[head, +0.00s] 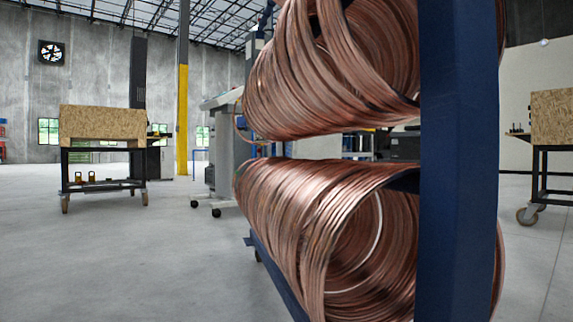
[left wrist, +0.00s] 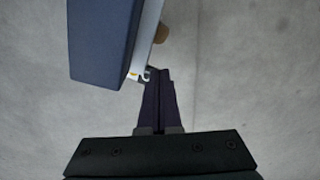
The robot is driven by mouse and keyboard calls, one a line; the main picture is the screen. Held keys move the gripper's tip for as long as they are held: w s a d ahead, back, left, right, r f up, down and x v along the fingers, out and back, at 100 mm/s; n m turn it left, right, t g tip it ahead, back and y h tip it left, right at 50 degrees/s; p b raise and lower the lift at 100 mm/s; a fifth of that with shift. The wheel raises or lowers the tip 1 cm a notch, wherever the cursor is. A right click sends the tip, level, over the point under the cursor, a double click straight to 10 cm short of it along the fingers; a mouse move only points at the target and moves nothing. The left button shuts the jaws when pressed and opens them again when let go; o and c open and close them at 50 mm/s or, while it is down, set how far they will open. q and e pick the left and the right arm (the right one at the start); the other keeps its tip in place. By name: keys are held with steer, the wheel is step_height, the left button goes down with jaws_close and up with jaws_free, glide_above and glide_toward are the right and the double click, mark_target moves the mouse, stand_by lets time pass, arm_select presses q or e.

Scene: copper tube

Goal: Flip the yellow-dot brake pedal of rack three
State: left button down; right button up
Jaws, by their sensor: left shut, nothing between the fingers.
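In the head view a blue rack (head: 458,150) stands close in front of me. It holds an upper copper coil (head: 300,80) and a lower copper coil (head: 290,220). In the left wrist view the rack's blue beam (left wrist: 100,40) is at the upper left. A brown caster wheel (left wrist: 161,33) shows beside it. A small pale metal pedal with a yellow mark (left wrist: 134,75) is at the beam's lower corner. My left gripper (left wrist: 157,74) is shut and empty, its tips right beside the pedal; I cannot tell whether they touch. My right gripper is not in view.
Bare concrete floor (left wrist: 250,70) lies around the gripper. In the head view a wheeled cart with a wooden box (head: 102,125) stands at the left, and another cart (head: 545,140) at the right. The floor at the left (head: 120,260) is clear.

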arm_select(q)
steer(key=shift+f, duration=1.3)
stand_by(0.4)
steer(key=shift+r, duration=0.1)
step_height(320, 180, up, 7)
steer(key=p, duration=0.7)
